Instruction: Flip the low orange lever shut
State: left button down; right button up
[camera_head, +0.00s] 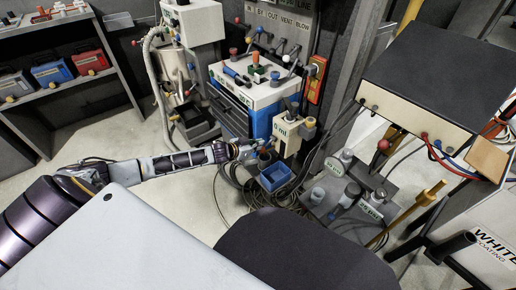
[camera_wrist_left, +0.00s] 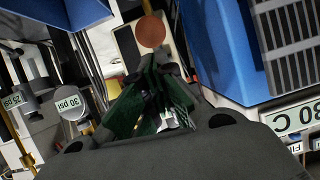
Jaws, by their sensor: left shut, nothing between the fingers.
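My left arm reaches in from the left in the head view, and its gripper (camera_head: 256,149) is beside the beige box labelled 0 ml (camera_head: 286,133). In the left wrist view the gripper (camera_wrist_left: 158,68) is shut and empty. A round orange-brown knob (camera_wrist_left: 151,31) shows just beyond the fingertips, in front of a pale plate; it looks like the end of the low orange lever. I cannot tell whether the fingers touch it. The lever's stem is mostly hidden behind the fingers, so its angle cannot be read. My right gripper is not in view.
A blue bin (camera_head: 274,178) stands below the gripper, with loose cables on the floor around it. The blue and white unit (camera_head: 262,92) is just behind. Grey cylinders on a plate (camera_head: 340,195) stand to the right. Open floor lies to the left.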

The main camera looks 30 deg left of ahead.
aim_at(265, 147)
pick_arm(q)
jog(key=shift+w+f, duration=0.15)
jog(key=shift+f, duration=0.3)
dwell(0.3)
jog(key=shift+w+d+f+p, duration=0.1)
jog(key=shift+f+p, duration=0.3)
jog(key=shift+f, duration=0.25)
jog(key=shift+f+t, duration=0.3)
jog(key=shift+f, duration=0.05)
jog(key=shift+f, duration=0.15)
jog(key=shift+s, duration=0.2)
